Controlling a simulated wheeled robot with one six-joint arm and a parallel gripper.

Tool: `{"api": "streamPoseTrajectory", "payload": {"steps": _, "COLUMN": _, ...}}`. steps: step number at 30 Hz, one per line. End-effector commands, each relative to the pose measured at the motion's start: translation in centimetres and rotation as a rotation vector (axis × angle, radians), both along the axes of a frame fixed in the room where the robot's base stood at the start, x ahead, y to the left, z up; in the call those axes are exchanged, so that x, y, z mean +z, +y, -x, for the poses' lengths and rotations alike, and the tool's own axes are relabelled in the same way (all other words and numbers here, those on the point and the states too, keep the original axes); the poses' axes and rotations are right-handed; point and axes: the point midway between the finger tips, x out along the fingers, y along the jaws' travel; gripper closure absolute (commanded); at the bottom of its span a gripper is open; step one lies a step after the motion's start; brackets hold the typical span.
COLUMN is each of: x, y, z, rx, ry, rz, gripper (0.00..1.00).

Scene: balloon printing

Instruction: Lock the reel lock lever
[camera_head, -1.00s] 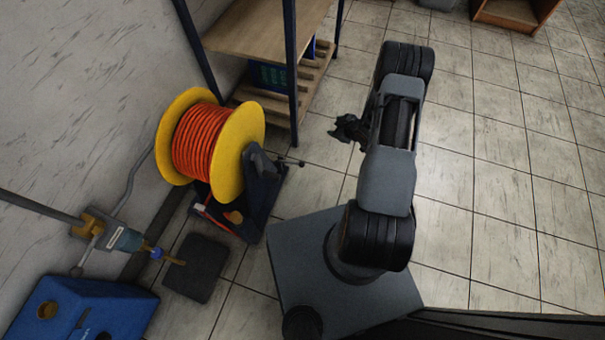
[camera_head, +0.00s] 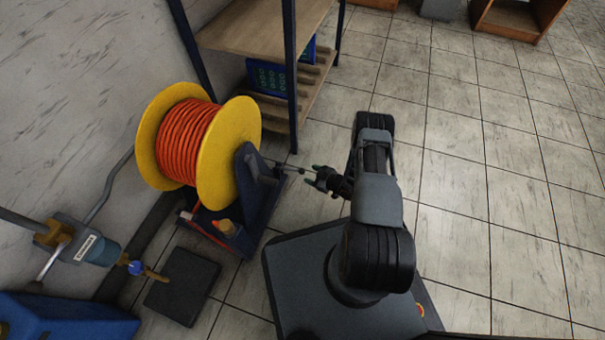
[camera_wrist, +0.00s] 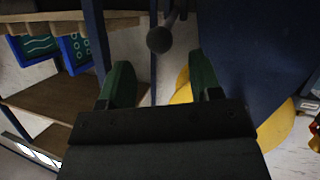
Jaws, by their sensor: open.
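The reel has yellow flanges (camera_head: 232,150) and orange hose (camera_head: 190,142) and sits on a dark blue stand (camera_head: 250,215). The lock lever (camera_head: 284,169) is a thin dark rod reaching right from the stand. In the wrist view its round dark knob (camera_wrist: 160,39) is just beyond the fingertips, centred between them. My gripper (camera_head: 314,175) is beside the lever's end, to its right. In the wrist view my gripper (camera_wrist: 160,62) has its two green fingers apart with nothing between them. The knob appears clear of both fingers.
A blue box (camera_head: 70,318), a pipe valve (camera_head: 95,248) and a dark floor plate (camera_head: 182,286) are at the lower left. Tiled floor at the right is open.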

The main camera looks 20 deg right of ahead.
Motion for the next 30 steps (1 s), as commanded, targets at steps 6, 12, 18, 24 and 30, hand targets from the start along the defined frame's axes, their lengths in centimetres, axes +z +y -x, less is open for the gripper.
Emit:
{"api": "streamPoseTrajectory", "payload": {"steps": 6, "x": -1.6, "y": 2.1, "z": -2.6, "rx": 0.002, "ry": -0.003, "rz": 0.001, "gripper": 0.42}}
{"api": "streamPoseTrajectory", "payload": {"steps": 12, "x": -2.1, "y": 3.0, "z": -3.9, "rx": 0.001, "ry": -0.001, "rz": 0.001, "gripper": 0.42}}
{"api": "streamPoseTrajectory", "payload": {"steps": 18, "x": -2.2, "y": 3.3, "z": -4.3, "rx": 0.000, "ry": 0.000, "rz": 0.000, "gripper": 0.42}}
{"api": "streamPoseTrajectory", "payload": {"steps": 24, "x": -2.1, "y": 3.3, "z": -4.3, "rx": -0.001, "ry": 0.000, "rz": 0.000, "gripper": 0.42}}
{"api": "streamPoseTrajectory", "payload": {"steps": 30, "x": -2.2, "y": 3.3, "z": -4.3, "rx": -0.001, "ry": 0.000, "rz": 0.000, "gripper": 0.58}}
